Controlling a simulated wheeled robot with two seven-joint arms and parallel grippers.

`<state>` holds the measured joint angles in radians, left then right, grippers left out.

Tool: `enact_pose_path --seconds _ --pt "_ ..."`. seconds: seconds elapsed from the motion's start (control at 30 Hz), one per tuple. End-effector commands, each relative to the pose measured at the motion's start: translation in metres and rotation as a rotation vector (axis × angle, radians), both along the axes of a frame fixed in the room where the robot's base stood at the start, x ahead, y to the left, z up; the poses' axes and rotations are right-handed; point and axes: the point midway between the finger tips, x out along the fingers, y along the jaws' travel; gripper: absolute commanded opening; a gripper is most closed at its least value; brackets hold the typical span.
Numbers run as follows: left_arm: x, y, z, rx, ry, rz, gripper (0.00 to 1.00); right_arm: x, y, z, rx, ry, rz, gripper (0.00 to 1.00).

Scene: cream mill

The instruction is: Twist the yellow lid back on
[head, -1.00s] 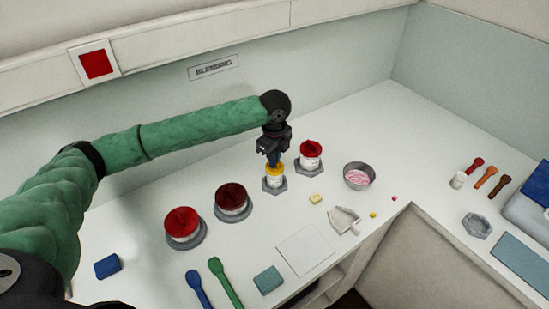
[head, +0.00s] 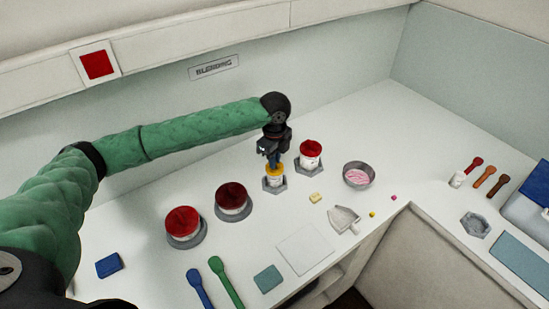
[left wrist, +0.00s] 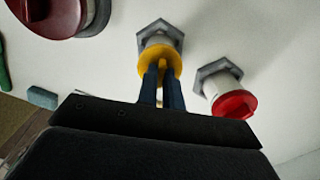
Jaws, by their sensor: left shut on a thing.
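The yellow lid (head: 274,170) is at the top of a small white jar (head: 274,181), which stands upright in a grey hexagonal holder (head: 268,188). My left gripper (head: 273,160) points down from above and is shut on the yellow lid. In the left wrist view the two blue fingers hold the ridge of the yellow lid (left wrist: 160,58), with the jar and holder (left wrist: 150,32) behind it. I cannot tell how far the lid is threaded. My right gripper is not in view.
A red-lidded jar (head: 310,150) in its own holder stands close to the right of the yellow-lidded one. Two larger red-topped jars (head: 183,221) (head: 232,198) stand to the left.

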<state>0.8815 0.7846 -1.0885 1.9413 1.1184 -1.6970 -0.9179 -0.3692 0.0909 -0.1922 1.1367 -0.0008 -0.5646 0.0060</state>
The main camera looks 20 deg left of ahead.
Motion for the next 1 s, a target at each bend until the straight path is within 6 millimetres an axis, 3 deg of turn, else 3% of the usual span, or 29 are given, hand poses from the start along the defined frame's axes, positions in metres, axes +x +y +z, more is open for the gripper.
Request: enact_pose_path --seconds 1.0 --pt "0.0002 0.0 -0.0026 0.0 -0.001 0.001 0.0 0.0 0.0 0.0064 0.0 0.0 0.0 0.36"
